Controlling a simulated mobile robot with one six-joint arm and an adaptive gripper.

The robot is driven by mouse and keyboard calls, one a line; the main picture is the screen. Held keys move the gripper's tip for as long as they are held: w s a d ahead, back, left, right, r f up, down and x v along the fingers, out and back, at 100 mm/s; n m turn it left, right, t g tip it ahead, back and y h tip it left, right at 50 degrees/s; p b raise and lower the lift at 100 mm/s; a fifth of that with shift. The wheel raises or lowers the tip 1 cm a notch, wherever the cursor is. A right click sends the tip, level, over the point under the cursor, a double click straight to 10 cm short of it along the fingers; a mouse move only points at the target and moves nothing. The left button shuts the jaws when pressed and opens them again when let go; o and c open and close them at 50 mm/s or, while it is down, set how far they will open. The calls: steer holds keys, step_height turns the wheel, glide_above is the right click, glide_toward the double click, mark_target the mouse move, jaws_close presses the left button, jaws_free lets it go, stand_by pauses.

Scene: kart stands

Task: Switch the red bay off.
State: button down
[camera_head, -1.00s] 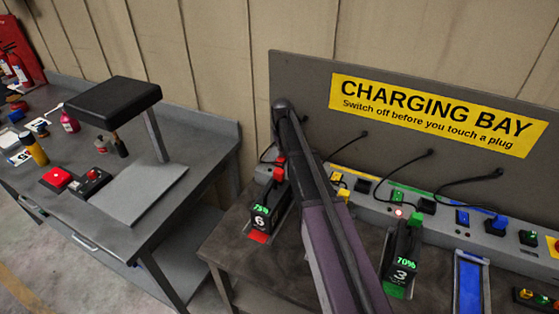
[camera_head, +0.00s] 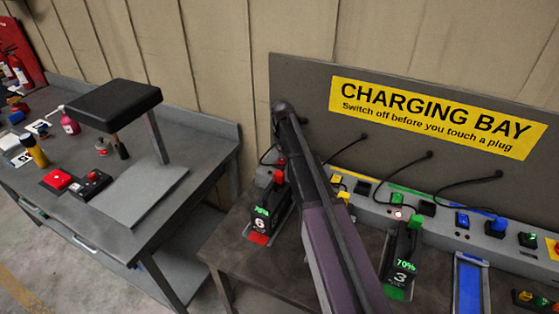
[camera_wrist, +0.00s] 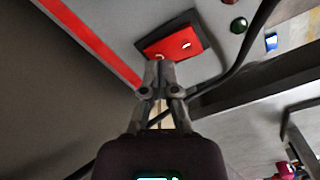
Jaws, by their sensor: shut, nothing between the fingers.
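The red bay's switch (camera_wrist: 172,45) is a red rocker with a small white mark, set in a black frame in the wrist view. My gripper (camera_wrist: 158,66) is shut and empty, its tips at the switch's near edge; I cannot tell whether they touch it. A red stripe (camera_wrist: 92,42) runs along the panel to the left. A dark green round lamp (camera_wrist: 238,25) sits to the right and looks dim. In the head view, battery 6 (camera_head: 264,218) stands by a red pad (camera_head: 258,238), reading about 75%. My arm hides the red switch and my gripper there.
A black cable (camera_wrist: 240,65) curves close to the right of my gripper. Battery 3 (camera_head: 402,258), a blue cradle (camera_head: 468,285) and coloured switches stand to the right under the charging bay sign (camera_head: 435,115). A grey workbench (camera_head: 135,230) is at the left.

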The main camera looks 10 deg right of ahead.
steer(key=shift+r+p, duration=2.8)
steer(key=shift+r, duration=0.25)
